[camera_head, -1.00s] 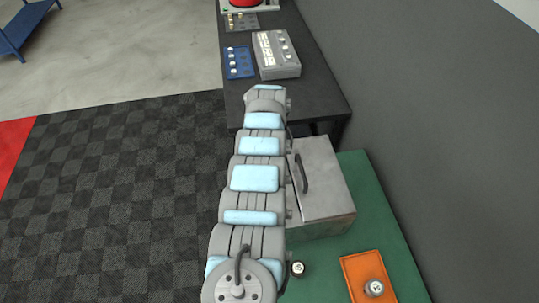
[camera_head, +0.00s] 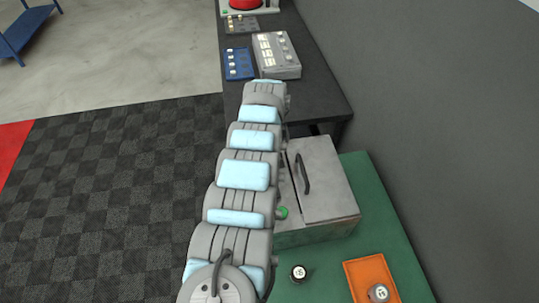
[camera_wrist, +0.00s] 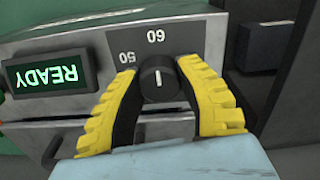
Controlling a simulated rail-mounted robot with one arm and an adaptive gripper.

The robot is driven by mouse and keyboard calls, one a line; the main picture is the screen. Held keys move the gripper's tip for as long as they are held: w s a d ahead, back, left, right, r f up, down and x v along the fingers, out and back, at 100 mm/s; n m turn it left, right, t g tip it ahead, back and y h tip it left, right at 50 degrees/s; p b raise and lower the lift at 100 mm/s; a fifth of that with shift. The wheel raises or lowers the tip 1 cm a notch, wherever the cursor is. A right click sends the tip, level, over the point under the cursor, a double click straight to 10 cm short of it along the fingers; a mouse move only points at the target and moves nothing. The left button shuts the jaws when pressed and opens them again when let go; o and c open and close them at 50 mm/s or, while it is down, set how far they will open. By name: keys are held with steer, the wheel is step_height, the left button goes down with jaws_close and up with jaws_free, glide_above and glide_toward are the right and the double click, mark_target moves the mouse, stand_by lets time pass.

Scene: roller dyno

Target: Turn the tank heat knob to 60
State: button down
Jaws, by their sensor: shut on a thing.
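In the wrist view the tank heat knob (camera_wrist: 157,83) is a round dark knob with a short white line, set on a grey metal panel. The upside-down labels 60 (camera_wrist: 156,36) and 50 (camera_wrist: 127,57) are printed above it and to its upper left. The white line looks nearly vertical, in line with the 60; which end points is unclear. My gripper (camera_wrist: 158,74) has its yellow-ribbed fingers on both sides of the knob, shut on it. In the head view the grey metal tank (camera_head: 318,180) stands on a green surface; the knob and gripper are hidden there.
A lit READY display (camera_wrist: 50,75) is left of the knob. A dark block (camera_wrist: 264,47) stands out close on the right. In the head view, an orange tray (camera_head: 365,273) and a round black-and-white piece (camera_head: 299,273) lie in front of the tank.

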steer(key=shift+f, duration=0.1)
stand_by(0.3)
steer(key=c, duration=0.6)
jaws_free()
step_height(320, 180, up, 11)
steer(key=shift+f, duration=0.2)
steer(key=shift+r, duration=0.75)
steer(key=shift+a, duration=0.15)
